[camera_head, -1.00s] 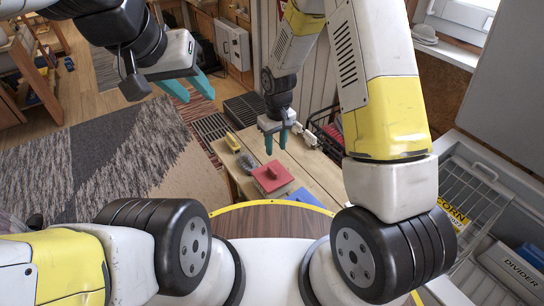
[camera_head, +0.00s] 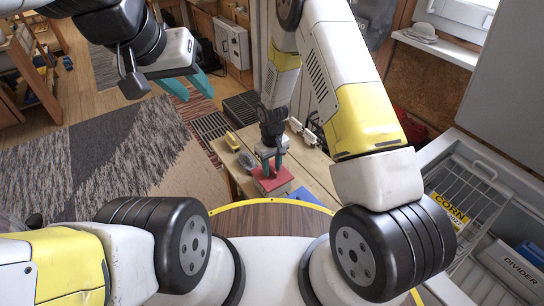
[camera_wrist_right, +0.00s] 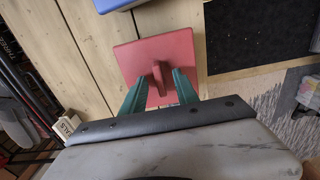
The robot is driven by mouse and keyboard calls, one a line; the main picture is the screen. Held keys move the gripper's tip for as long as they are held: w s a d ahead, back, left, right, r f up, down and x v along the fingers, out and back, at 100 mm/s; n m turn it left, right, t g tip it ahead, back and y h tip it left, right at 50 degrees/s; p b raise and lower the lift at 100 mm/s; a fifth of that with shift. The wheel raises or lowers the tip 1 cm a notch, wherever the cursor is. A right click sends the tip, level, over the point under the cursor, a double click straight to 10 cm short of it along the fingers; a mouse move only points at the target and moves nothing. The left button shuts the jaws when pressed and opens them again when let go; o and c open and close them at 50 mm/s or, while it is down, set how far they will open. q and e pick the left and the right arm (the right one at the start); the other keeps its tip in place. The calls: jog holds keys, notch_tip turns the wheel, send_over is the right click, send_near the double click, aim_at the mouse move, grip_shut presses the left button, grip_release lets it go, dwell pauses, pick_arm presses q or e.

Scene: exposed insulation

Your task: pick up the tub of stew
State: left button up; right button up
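A red square tub (camera_head: 283,184) with a raised handle on its lid sits on the wooden table; it is the likely tub of stew, though no label is readable. In the right wrist view the red lid (camera_wrist_right: 133,58) fills the middle, and its handle (camera_wrist_right: 160,76) stands between my fingers. My right gripper (camera_head: 271,166) is low over the tub, with its teal fingers apart on either side of the handle; it also shows in the right wrist view (camera_wrist_right: 160,88). I see gaps beside the handle. My left gripper (camera_head: 190,88) is open and empty, far to the left.
A blue object (camera_head: 303,196) lies close to the tub's right. A yellow item (camera_head: 232,141) and a grey item (camera_head: 246,161) lie to its left on the table (camera_head: 318,170). An open freezer chest with a wire basket (camera_head: 470,195) is at the right.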

grip_shut()
dwell(1.4)
